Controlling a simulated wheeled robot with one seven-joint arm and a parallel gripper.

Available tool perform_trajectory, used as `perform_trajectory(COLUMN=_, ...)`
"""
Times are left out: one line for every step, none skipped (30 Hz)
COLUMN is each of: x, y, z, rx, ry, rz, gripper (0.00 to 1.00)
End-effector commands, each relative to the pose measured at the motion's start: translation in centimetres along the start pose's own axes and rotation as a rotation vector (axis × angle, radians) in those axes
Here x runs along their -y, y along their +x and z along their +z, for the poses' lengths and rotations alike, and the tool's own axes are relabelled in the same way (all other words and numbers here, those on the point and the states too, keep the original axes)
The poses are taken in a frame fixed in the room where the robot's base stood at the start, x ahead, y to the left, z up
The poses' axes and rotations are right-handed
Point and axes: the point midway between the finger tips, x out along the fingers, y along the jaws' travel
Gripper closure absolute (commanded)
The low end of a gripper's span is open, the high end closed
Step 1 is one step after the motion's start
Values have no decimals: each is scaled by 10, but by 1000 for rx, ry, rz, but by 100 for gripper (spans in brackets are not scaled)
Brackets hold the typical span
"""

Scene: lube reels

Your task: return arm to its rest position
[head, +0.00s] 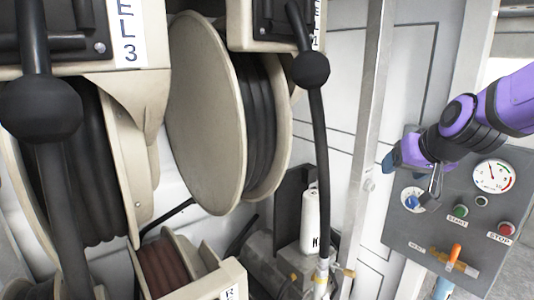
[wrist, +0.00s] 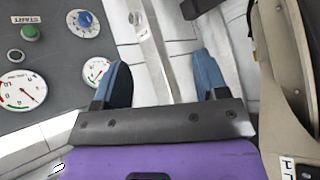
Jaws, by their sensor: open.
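My purple arm comes in from the right in the head view. My gripper (head: 388,163), with blue fingertips, is in front of the upper left part of the grey control panel (head: 400,240). In the wrist view my gripper (wrist: 163,78) has its two blue fingers wide apart. Nothing is between them; a pale wall and a metal post show beyond. The gripper is apart from the reels.
The panel carries a blue knob (head: 411,202), a green START button (head: 460,211), a red STOP button (head: 506,229), a gauge (head: 493,177) and an orange lever (head: 455,253). A beige hose reel (head: 205,115) and a metal post (head: 367,130) stand left of the gripper.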

Motion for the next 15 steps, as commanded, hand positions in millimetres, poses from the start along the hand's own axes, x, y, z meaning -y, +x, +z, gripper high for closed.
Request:
perform_trajectory(x=1, y=-18, z=6, rx=15, ry=-11, rz=-10, gripper=33)
perform_trajectory(x=2, y=-27, z=11, rx=30, ry=-20, rz=-15, gripper=33)
perform_trajectory(x=3, y=-39, z=19, rx=51, ry=-31, rz=-19, gripper=33)
perform_trajectory(x=4, y=-48, z=24, rx=67, ry=-39, rz=-20, gripper=33)
perform_trajectory(x=3, y=-56, z=30, rx=82, ry=-46, rz=-20, gripper=33)
perform_trajectory(x=3, y=-68, z=38, rx=101, ry=-57, rz=-18, gripper=33)
perform_trajectory(x=3, y=-76, z=44, rx=117, ry=-66, rz=-15, gripper=33)
perform_trajectory(x=2, y=-85, z=51, rx=132, ry=-74, rz=-12, gripper=33)
perform_trajectory(x=1, y=-96, z=60, rx=153, ry=-85, rz=-4, gripper=33)
perform_trajectory(x=0, y=-105, z=67, rx=168, ry=-91, rz=4, gripper=33)
perform_trajectory(x=-1, y=-113, z=73, rx=182, ry=-99, rz=12, gripper=33)
perform_trajectory(x=-3, y=-123, z=82, rx=201, ry=-109, rz=25, gripper=33)
perform_trajectory(x=-4, y=-130, z=89, rx=215, ry=-113, rz=34, gripper=33)
perform_trajectory(x=-6, y=-136, z=95, rx=228, ry=-119, rz=45, gripper=33)
perform_trajectory(x=-8, y=-144, z=103, rx=244, ry=-124, rz=59, gripper=33)
